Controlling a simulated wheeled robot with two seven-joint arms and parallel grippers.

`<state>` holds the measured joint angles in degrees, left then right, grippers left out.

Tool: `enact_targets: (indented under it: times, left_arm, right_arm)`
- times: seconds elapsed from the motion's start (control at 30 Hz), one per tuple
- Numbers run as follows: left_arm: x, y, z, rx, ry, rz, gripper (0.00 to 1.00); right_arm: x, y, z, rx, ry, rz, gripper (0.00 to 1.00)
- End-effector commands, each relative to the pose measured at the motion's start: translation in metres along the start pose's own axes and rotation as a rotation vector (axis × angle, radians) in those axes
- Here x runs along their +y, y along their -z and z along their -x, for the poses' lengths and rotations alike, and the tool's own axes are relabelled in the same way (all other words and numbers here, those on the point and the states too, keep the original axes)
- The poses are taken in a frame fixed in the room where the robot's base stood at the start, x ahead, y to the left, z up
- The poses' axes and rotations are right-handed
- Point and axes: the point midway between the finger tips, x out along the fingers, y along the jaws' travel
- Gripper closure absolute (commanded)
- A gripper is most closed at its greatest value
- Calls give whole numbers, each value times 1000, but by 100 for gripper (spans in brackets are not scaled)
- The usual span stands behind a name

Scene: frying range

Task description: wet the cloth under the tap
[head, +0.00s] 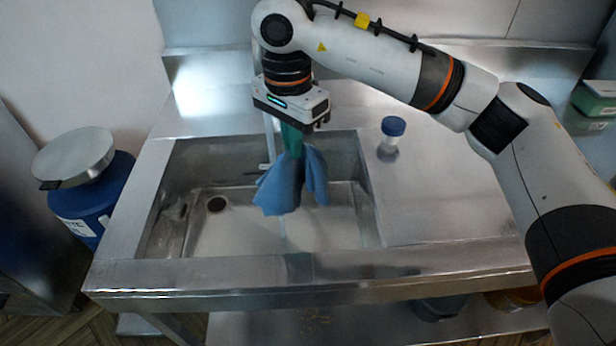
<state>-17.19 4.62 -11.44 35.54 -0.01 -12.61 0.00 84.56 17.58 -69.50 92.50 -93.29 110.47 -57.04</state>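My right gripper (291,143) reaches in from the right and points down over the sink. Its fingers are closed on a blue cloth (283,187), which hangs in folds below them, above the basin floor. The steel sink (345,150) has a drain hole at its left. The tap (268,135) shows only as a thin upright pipe behind the gripper; its upper part and spout are hidden by my arm. A faint pale line below the cloth may be water, but I cannot tell. My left gripper is not in view.
A small jar with a blue lid (392,127) stands on the steel counter (450,190) right of the sink. A blue drum with a grey lid (75,158) stands at the left. Green-lidded containers (597,98) are at the far right. The counter's right part is mostly clear.

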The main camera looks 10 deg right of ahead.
Motion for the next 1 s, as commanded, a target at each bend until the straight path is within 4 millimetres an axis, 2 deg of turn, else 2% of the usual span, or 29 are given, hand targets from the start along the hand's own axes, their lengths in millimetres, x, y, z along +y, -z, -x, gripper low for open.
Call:
enact_targets:
  times: [0.03,0.23,0.57,1.0]
  left_arm:
    - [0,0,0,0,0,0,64]
    - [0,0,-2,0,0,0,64]
    - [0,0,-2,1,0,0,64]
    - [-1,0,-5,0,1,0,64]
  right_arm:
    - [10,-14,12,-6,-49,-53,100]
    - [7,-21,12,-5,-49,-53,100]
    - [7,-21,12,-5,-49,-53,100]
    - [11,-9,12,-5,-49,-52,100]
